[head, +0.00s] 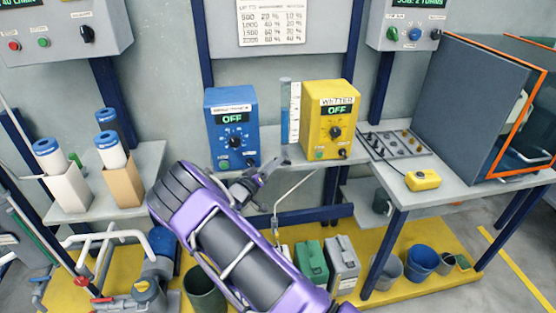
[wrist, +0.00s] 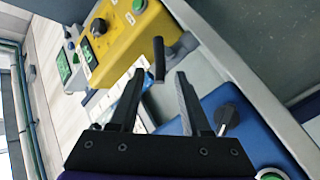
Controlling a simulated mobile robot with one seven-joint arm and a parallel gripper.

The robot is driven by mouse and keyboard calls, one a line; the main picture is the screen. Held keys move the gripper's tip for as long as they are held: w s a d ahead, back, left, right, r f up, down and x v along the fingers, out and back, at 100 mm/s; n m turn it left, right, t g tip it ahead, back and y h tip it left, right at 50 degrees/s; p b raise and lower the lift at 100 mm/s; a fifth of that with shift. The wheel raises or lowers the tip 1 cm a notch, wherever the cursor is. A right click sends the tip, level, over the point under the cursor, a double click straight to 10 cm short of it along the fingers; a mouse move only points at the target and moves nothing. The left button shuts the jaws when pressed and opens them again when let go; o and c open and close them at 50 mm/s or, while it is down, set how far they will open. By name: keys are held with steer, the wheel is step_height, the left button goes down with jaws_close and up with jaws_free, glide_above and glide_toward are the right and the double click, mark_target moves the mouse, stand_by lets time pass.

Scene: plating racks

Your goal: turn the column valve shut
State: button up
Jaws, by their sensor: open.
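The clear graduated column (head: 290,110) stands between the blue box and the yellow box. In the wrist view, a black lever (wrist: 158,58) on a grey stem (wrist: 180,46) juts out near the column's foot; it looks like the column valve. My gripper (wrist: 159,82) is open and empty. The lever's end shows between the fingertips in the picture; I see no contact, and the depth gap is unclear. In the head view, my gripper (head: 266,170) is below the blue box and hides much of the column's foot.
The blue box (head: 230,108) and yellow box (head: 326,105) both read OFF and stand close on either side. A black knob (wrist: 227,116) on the blue box is near the right finger. A metal rack (head: 395,143) and small yellow box (head: 422,180) lie right.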

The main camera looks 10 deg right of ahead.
steer(key=shift+x, duration=1.5)
jaws_close()
